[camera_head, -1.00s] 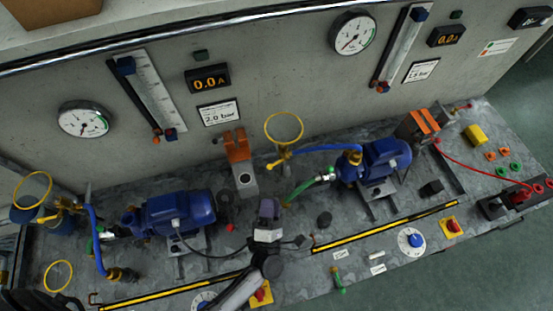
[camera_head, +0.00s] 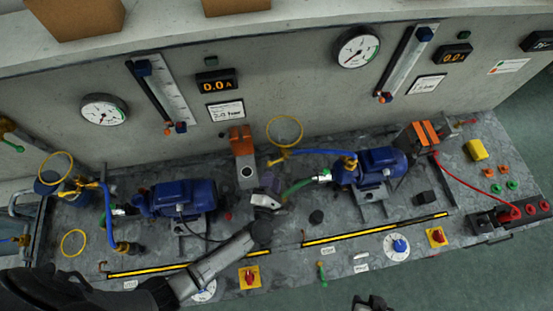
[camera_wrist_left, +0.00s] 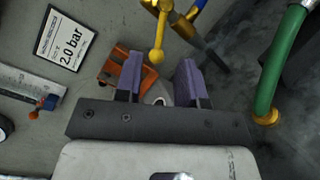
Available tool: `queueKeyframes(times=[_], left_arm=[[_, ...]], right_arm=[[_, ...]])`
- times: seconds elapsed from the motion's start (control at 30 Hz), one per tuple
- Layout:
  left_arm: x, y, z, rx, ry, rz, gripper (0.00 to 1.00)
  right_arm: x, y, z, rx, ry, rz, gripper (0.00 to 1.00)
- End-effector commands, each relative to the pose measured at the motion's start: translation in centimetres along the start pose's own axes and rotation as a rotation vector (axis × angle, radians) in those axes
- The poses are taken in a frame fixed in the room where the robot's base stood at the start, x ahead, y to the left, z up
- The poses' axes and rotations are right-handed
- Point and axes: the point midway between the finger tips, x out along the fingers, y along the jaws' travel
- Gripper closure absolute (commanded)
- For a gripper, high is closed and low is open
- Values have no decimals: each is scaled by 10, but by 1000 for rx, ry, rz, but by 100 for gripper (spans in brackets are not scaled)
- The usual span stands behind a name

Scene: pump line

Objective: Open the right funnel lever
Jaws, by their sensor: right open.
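The right funnel shows as a yellow ring (camera_head: 285,131) behind the bench's middle in the head view. Its yellow valve and lever (camera_head: 277,160) sit just below it. In the left wrist view the yellow lever (camera_wrist_left: 156,50) ends in a ball that appears between the fingertips, seemingly beyond them; contact cannot be told. My left gripper (camera_head: 270,183) is close below the valve in the head view. It also shows in the left wrist view (camera_wrist_left: 160,80), with purple pads apart and nothing clamped. My right gripper (camera_head: 371,302) is open at the bottom edge, away from the bench.
A green hose (camera_head: 297,187) runs beside my left gripper to the right blue pump (camera_head: 370,167). A blue pipe (camera_head: 318,152) leads from the valve to that pump. An orange-topped block (camera_head: 242,155) stands left of the valve. The left blue pump (camera_head: 180,199) is near my left arm.

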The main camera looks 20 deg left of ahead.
Motion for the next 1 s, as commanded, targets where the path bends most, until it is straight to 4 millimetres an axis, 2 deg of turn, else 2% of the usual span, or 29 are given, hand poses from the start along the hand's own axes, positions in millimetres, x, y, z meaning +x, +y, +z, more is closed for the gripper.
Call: queueKeyframes(times=[0.03, 0.2, 0.4, 0.6, 0.93, 1.0], left_arm=[[11, 1, 1, 2, -1, 2, 64], [39, 1, 0, 3, -1, 2, 64], [62, 0, 0, 1, 0, 1, 64], [73, 0, 0, 1, 0, 1, 64], [74, 0, 0, 1, 0, 0, 64], [74, 0, 0, 1, 0, 0, 69]], right_arm=[[-2, 0, -1, 1, 1, 0, 57], [-4, -1, -3, 5, 4, -3, 57], [-6, -1, -4, 7, 7, -4, 57], [-6, -1, -5, 6, 8, -3, 57], [-6, 1, -5, 2, 7, 1, 57], [-6, 1, -4, 0, 7, 3, 57]])
